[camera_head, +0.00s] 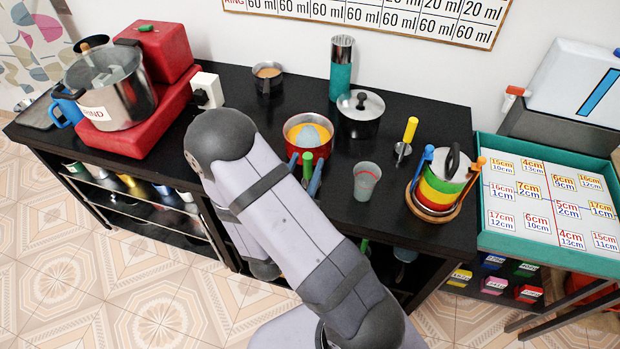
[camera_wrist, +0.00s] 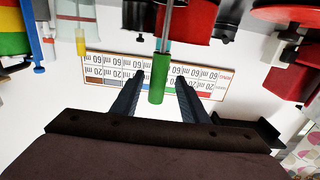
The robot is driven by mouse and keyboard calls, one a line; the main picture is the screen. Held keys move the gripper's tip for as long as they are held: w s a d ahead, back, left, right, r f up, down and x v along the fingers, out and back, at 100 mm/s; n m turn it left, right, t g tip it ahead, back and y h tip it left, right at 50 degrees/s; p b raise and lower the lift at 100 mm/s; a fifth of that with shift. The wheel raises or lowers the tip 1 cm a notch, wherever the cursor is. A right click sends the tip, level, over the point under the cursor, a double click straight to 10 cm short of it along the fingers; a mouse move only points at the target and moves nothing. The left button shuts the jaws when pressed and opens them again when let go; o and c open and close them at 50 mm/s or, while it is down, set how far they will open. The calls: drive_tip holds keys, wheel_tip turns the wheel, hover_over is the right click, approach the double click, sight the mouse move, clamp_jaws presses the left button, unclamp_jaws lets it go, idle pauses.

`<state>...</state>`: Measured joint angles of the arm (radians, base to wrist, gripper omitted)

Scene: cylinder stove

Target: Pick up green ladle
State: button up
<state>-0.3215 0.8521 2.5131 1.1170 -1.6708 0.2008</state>
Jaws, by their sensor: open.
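The green handle of the ladle (camera_wrist: 159,78) is in the middle of the wrist view, which is upside down. Its thin metal shaft runs toward the top of the picture. My gripper (camera_wrist: 157,84) is open, with one dark finger on each side of the handle and a visible gap on both sides. The ladle's lower end is not clear. In the head view, my arm hides most of the gripper.

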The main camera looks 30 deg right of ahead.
drive_tip(key=p+x, duration=0.2)
drive_tip(key=x, duration=0.3)
drive_tip(key=shift+d, duration=0.25)
clamp_jaws()
drive_tip(key=shift+r, duration=0.25)
wheel_tip(320, 180, up, 10)
drive_tip(key=shift+f, duration=0.2)
idle(0.8)
